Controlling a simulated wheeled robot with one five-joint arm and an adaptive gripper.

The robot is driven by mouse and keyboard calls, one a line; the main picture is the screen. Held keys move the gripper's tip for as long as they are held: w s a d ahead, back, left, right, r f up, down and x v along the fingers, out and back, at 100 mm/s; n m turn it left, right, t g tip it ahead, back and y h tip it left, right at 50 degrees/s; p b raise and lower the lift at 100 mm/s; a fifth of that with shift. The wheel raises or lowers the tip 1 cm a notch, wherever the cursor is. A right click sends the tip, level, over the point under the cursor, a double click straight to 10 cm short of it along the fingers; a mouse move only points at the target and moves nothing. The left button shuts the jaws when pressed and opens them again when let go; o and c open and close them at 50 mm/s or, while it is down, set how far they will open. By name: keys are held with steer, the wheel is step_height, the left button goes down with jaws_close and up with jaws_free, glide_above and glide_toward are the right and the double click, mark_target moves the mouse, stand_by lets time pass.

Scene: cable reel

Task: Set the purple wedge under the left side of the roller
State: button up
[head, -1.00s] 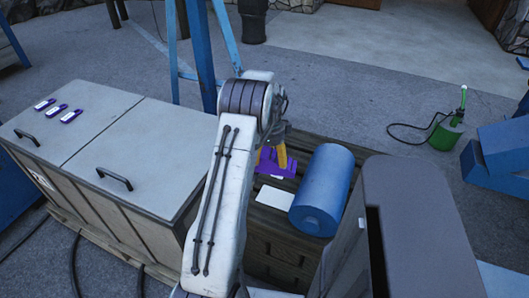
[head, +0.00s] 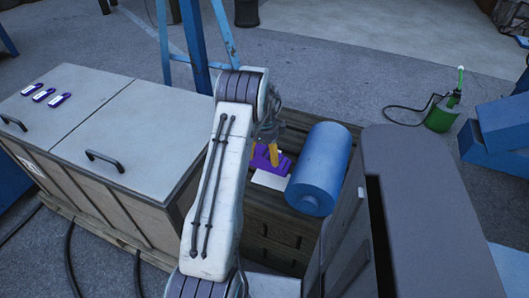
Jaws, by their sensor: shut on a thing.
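The blue roller (head: 322,165) lies on the slatted wooden crate (head: 285,222), its near end toward me. A purple wedge (head: 262,158) is just left of the roller, above a white plate (head: 268,180) on the crate. My gripper (head: 276,157), with yellow fingers, is shut on this wedge. My arm hides part of the gripper. I cannot tell whether the wedge touches the roller or the crate. More purple pieces with white labels (head: 44,95) lie on the grey cabinet at the left.
The grey cabinet (head: 120,120) with black handles stands left of my arm. A blue stand (head: 195,45) rises behind. A grey housing (head: 425,190) stands close right of the roller. A green can (head: 443,112) with a hose is on the floor at the right.

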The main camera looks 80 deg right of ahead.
mark_target(274, 170)
steer(key=shift+f+b, duration=1.5)
steer(key=shift+f, duration=1.9)
steer(key=shift+s+a+b, duration=0.2)
steer(key=shift+s+b, duration=0.25)
steer(key=shift+s, duration=0.4)
steer(key=shift+s+a+b, duration=0.2)
steer(key=shift+s+b, duration=0.2)
steer(key=shift+s, duration=0.45)
steer(key=o, duration=1)
steer(key=shift+o, duration=1.2)
steer(key=shift+a, duration=0.1)
step_height(274, 170, up, 12)
steer(key=shift+r, duration=0.1)
